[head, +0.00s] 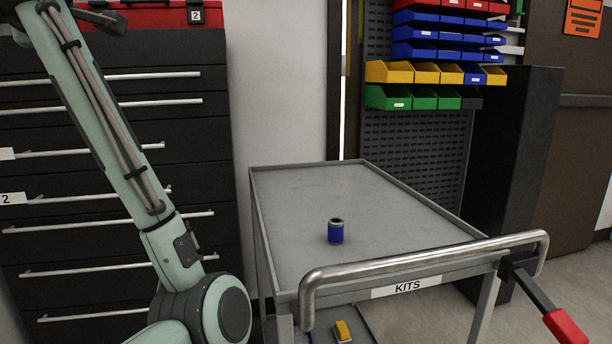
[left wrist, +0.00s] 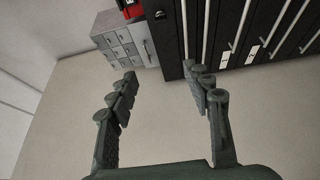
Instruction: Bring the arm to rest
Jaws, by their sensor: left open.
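My left arm comes in from the left in the head view, raised in front of a dark drawer cabinet. The left gripper (left wrist: 163,92) shows in the left wrist view with its two fingers spread wide apart. Nothing is between the fingers, and the floor and wall show behind them. The gripper's fingers cannot be made out in the head view. My right gripper is in neither view.
A grey cart (head: 290,215) labelled KITS stands in the middle, with a blue can-like part (head: 336,232) on its top. A yellow item (head: 342,331) is below. The dark drawer cabinet (head: 110,120) is at left. Coloured bins (head: 413,98) hang behind the cart.

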